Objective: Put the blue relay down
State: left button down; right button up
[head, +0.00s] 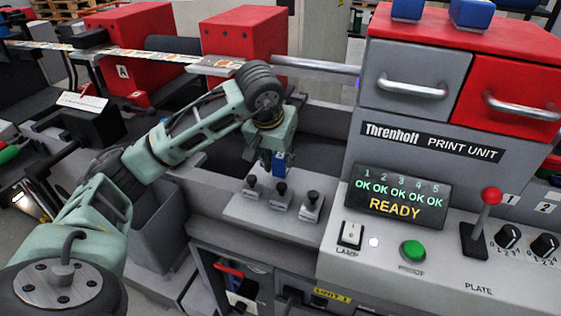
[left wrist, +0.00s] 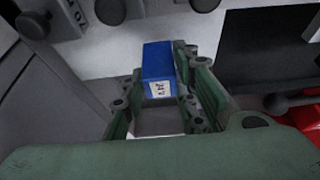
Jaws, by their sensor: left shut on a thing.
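The blue relay (head: 279,163) is held between the fingertips of my left gripper (head: 278,171), which points down above a grey ledge with black-knobbed handles. In the left wrist view the blue relay (left wrist: 158,62) sits between the two green fingers, with a small white printed label on its near face. My left gripper (left wrist: 158,88) is shut on it. The relay appears clear of the ledge, though its underside is hard to see. My right gripper is in neither view.
Several black-knobbed handles (head: 281,196) stand just below the relay. The print unit (head: 430,151), with a READY screen (head: 397,196) and a red-knobbed lever (head: 491,196), stands to the right. Blue blocks (head: 471,13) sit on its top. An open compartment (head: 240,285) is below the ledge.

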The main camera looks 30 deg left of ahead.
pick_arm(q)
jog(key=shift+f, duration=0.9)
jog(key=shift+f, duration=0.2)
jog(key=c, duration=1.4)
grip_release()
jog(key=shift+r, duration=0.1)
